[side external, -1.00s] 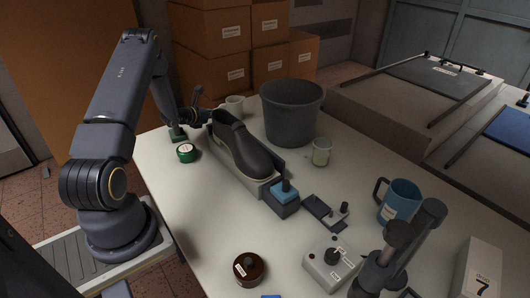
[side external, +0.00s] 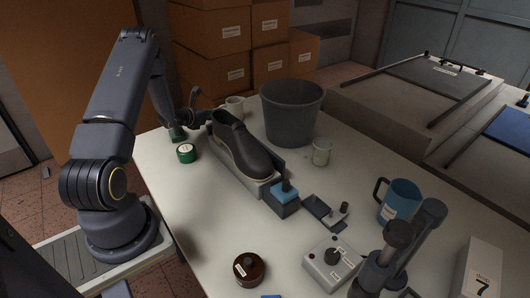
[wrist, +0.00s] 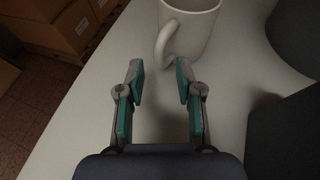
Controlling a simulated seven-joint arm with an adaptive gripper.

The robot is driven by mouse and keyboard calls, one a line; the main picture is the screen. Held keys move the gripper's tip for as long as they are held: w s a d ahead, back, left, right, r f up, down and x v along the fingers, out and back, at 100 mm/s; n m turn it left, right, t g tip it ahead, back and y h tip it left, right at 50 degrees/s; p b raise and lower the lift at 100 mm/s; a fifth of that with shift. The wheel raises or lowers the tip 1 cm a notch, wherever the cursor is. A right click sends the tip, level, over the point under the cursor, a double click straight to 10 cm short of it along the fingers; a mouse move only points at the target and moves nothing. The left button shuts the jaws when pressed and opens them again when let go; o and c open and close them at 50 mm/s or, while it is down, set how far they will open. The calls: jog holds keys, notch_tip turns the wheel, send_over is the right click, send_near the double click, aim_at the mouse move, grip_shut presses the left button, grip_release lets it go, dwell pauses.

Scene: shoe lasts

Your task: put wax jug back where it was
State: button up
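No label that I can read names the wax jug. A white mug-like vessel with a handle (wrist: 190,28) stands upright just beyond my gripper in the wrist view, and it shows at the table's far end in the side view (side external: 235,104). A blue jug with a handle and a pale label (side external: 398,200) stands at the right of the table. My gripper (wrist: 160,82) is open and empty, its teal-padded fingers apart, with the white vessel's handle ahead of the gap. In the side view my gripper (side external: 196,108) is partly hidden by its own wrist.
A dark boot (side external: 243,150) on a cradle and a grey bin (side external: 291,112) stand close to the white vessel. A green tin (side external: 186,153), small cup (side external: 321,152), brown tin (side external: 249,269) and control box (side external: 333,262) are on the table.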

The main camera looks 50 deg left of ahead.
jog(key=r+v, duration=0.1)
jog(key=v, duration=1.4)
jog(key=shift+s+d+r, duration=0.1)
jog(key=shift+d, duration=0.05)
